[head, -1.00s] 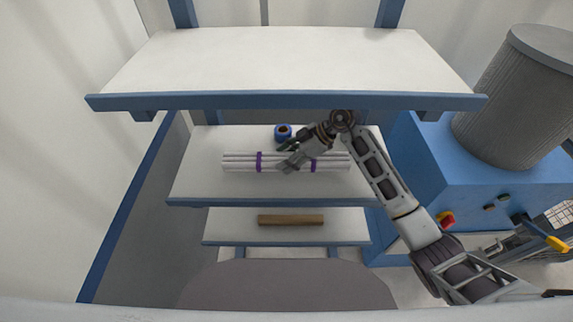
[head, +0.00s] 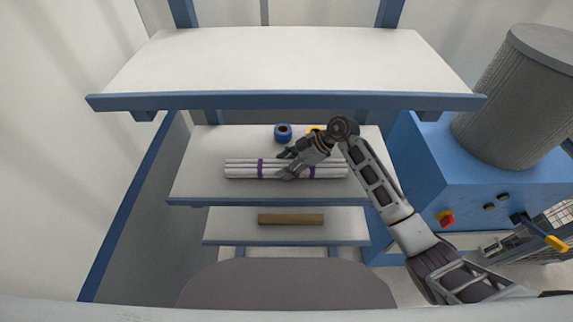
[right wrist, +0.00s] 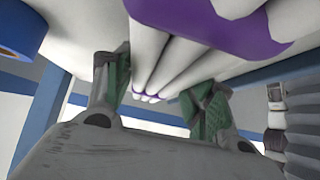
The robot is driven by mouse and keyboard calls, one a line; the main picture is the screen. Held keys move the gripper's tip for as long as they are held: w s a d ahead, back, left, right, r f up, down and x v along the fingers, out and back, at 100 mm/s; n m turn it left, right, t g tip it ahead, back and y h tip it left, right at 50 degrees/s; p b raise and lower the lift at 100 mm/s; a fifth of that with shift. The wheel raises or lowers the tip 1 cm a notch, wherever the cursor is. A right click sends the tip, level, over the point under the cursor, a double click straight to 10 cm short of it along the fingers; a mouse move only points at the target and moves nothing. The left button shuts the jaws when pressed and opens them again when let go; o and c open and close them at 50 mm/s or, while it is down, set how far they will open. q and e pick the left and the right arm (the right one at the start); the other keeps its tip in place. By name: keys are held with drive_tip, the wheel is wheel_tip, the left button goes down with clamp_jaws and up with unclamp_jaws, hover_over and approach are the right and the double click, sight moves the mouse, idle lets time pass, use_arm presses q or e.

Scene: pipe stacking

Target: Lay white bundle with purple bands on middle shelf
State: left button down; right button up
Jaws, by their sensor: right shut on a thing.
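The white bundle with purple bands (head: 238,170) shows in the head view lengthwise over the middle shelf (head: 187,185). My right gripper (head: 289,165) is shut on it near its middle, between the two bands. In the right wrist view, the white pipes and a purple band (right wrist: 200,22) pass between the green-padded fingers of the gripper (right wrist: 160,92). I cannot tell whether the bundle touches the shelf or hangs just above it. My left gripper is not in view.
A blue roll (head: 283,132) stands behind the bundle, with a partly hidden yellow item (head: 315,129) beside it. The top shelf (head: 270,65) is empty and overhangs the middle one. A brown bar (head: 290,219) lies on the bottom shelf. A blue machine (head: 455,185) stands at right.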

drive_tip(key=o, duration=1.3)
drive_tip(key=shift+b+v, duration=0.4)
drive_tip(key=shift+v, duration=5.6)
